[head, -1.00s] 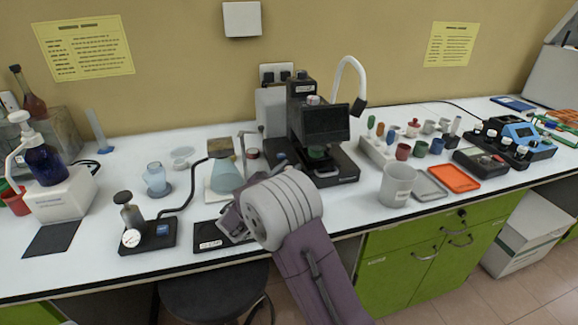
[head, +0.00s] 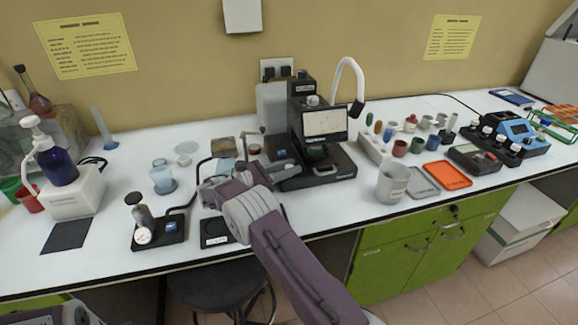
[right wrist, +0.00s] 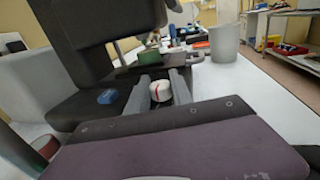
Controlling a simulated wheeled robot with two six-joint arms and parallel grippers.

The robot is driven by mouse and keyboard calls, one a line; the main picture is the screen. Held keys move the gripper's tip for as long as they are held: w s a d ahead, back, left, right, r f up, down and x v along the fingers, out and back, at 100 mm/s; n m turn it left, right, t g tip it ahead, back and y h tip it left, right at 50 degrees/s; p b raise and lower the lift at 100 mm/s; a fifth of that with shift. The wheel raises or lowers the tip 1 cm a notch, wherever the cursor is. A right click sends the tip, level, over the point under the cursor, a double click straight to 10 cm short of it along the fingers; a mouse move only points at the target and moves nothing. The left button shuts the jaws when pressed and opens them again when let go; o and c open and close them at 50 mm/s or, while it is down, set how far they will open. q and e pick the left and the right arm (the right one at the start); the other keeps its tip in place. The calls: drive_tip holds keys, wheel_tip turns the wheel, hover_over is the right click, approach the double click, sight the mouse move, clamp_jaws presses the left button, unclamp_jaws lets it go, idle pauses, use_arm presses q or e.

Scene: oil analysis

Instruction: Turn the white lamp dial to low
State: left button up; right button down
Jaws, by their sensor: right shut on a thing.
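The white lamp dial (right wrist: 160,91), marked with a red line, sits low on the front of the black microscope-like device (right wrist: 90,100). My right gripper (right wrist: 159,94) has one finger on each side of it and is shut on it. In the head view, the device (head: 305,88) stands at the back middle of the bench, with its screen (head: 324,123) lit pale. My right gripper (head: 287,168) reaches its front left base there, and the dial is hidden. My left gripper is not in view.
A grey-white cup (head: 392,184) and an orange tray (head: 447,174) stand to the right of the device. A small black unit with a gauge (head: 158,232) and a black pad (head: 214,232) lie to the left. A stool (head: 220,285) stands in front.

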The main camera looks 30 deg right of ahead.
idle(0.3)
drive_tip(key=c, duration=1.4)
unclamp_jaws()
